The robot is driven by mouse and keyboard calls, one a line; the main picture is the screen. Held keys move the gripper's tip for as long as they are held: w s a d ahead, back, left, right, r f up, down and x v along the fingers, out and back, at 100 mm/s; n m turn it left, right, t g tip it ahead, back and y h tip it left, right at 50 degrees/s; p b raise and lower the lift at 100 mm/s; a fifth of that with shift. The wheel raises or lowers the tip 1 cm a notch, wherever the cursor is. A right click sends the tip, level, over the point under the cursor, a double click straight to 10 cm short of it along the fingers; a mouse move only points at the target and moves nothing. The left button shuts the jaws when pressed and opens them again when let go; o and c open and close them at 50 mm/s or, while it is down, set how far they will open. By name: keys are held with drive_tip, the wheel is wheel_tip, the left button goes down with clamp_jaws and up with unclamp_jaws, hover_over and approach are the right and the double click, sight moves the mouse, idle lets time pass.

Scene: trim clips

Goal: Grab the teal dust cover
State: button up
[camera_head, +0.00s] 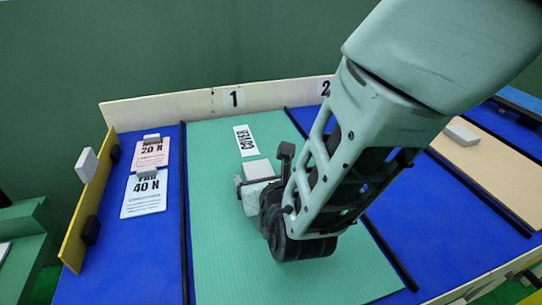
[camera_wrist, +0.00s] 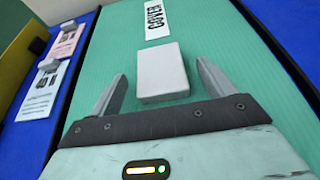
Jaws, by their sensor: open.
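A pale grey-white rectangular block (camera_head: 259,168) lies on the teal mat (camera_head: 215,245), below the white COVER label (camera_head: 245,140). The block (camera_wrist: 162,70) looks whitish, not teal; no loose teal piece other than the mat surface shows. My gripper (camera_wrist: 162,80) is open, one finger on each side of the block's near part in the wrist view, with a visible gap on both sides. In the head view my gripper (camera_head: 258,185) and wrist hide part of the block. I cannot tell how high the fingertips are above the mat.
Tags reading 20 N (camera_head: 150,153) and 40 N (camera_head: 145,196) lie on the blue strip at left, with small grey clips on them. A yellow wall (camera_head: 88,205) edges the left side. Black dividers flank the mat. Another grey block (camera_head: 462,134) lies on the tan panel at right.

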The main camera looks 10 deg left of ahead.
drive_tip(key=shift+x, duration=0.95)
drive_tip(key=c, duration=1.3)
drive_tip(key=shift+r, duration=0.1)
